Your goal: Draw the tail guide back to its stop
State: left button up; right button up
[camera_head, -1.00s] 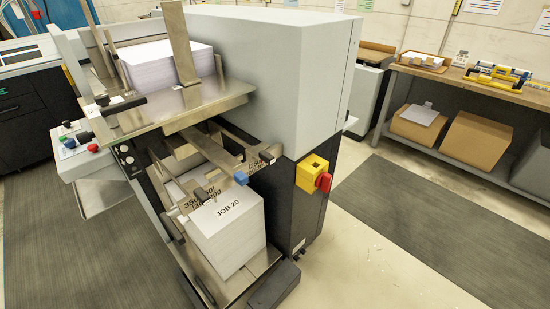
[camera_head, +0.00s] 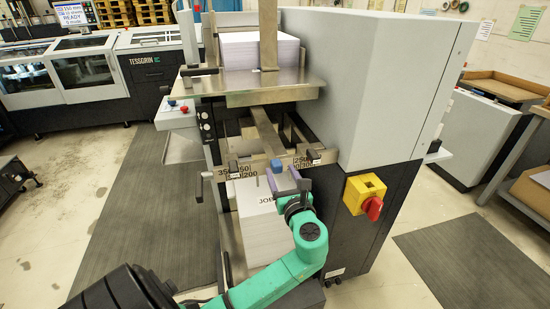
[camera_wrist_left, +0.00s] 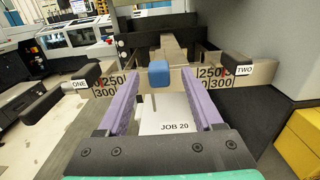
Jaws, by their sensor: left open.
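The tail guide appears to be the metal arm (camera_head: 265,130) over the paper stack, with a blue knob (camera_head: 276,166) at its near end. The knob also shows in the left wrist view (camera_wrist_left: 159,73), and the metal arm runs back behind it. My left gripper (camera_head: 284,181) is open, its purple fingers pointing at the machine. In the left wrist view the gripper's fingertips (camera_wrist_left: 161,95) stand left and right of the knob, with gaps showing on both sides. Whether the knob is fully between the fingers in depth, I cannot tell. My right gripper is not in view.
Dark handles labelled ONE (camera_wrist_left: 78,84) and TWO (camera_wrist_left: 244,71) flank the knob, beside numbered scale plates. A JOB 20 paper stack (camera_wrist_left: 165,115) lies below. A metal shelf (camera_head: 270,92) overhangs above. A yellow box with a red switch (camera_head: 364,194) is at the right.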

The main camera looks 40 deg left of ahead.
aim_at(274, 160)
pick_arm(q)
jog(key=x, duration=0.7)
jog(key=shift+a+f+p, duration=0.1)
jog(key=shift+a+p, duration=0.15)
jog(key=shift+p, duration=0.1)
grip_shut()
jog(key=shift+d, duration=0.1)
dwell(0.7)
